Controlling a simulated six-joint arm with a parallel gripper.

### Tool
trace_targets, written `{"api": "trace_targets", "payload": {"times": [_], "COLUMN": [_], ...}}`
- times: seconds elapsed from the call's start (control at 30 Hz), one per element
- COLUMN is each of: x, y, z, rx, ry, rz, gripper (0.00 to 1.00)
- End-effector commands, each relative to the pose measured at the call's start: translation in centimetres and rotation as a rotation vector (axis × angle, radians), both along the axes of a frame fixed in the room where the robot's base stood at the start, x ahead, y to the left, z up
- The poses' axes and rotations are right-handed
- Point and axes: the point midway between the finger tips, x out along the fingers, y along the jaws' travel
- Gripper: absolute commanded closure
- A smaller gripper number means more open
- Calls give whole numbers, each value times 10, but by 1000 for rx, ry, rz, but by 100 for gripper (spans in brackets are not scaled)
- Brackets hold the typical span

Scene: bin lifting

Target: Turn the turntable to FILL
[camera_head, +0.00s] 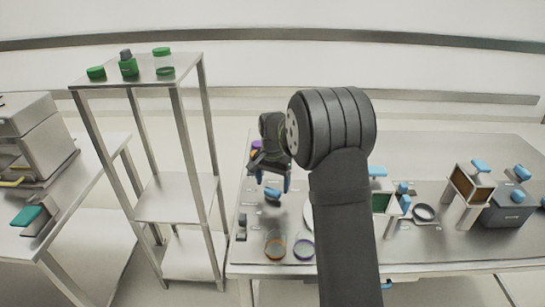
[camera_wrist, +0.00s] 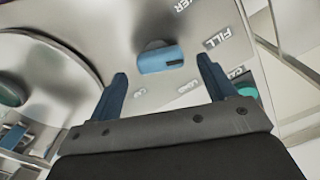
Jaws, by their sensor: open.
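A blue handle (camera_wrist: 160,60) sits on a light metal surface, with a FILL label (camera_wrist: 217,42) to its right and other labels around it. In the head view the handle (camera_head: 272,195) lies just below my gripper (camera_head: 273,183). My gripper is open and empty; in the wrist view its blue fingertips (camera_wrist: 163,68) stand on either side of the handle. I cannot tell whether they touch it. A large round silver disc (camera_wrist: 35,65), which looks like the turntable, shows at the left of the wrist view. In the head view a pale disc edge (camera_head: 308,213) shows, mostly hidden behind my arm.
An orange-rimmed dish (camera_head: 275,248) and a purple-rimmed dish (camera_head: 303,249) lie at the table's front. Stations with blue handles (camera_head: 475,180) stand on the right. A metal shelf (camera_head: 180,197) with green-capped containers (camera_head: 129,65) stands left of the table.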

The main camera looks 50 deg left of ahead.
Motion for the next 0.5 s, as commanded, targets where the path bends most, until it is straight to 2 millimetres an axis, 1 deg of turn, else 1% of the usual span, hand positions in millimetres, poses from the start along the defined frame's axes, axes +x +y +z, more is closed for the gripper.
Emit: {"api": "trace_targets", "payload": {"times": [0.03,0.3,0.5], "x": [1,0,0], "y": [1,1,1], "z": [13,80,122], "rx": [6,6,4], "ry": [-3,-3,-3], "rz": [0,0,1], "gripper": [24,24,24]}}
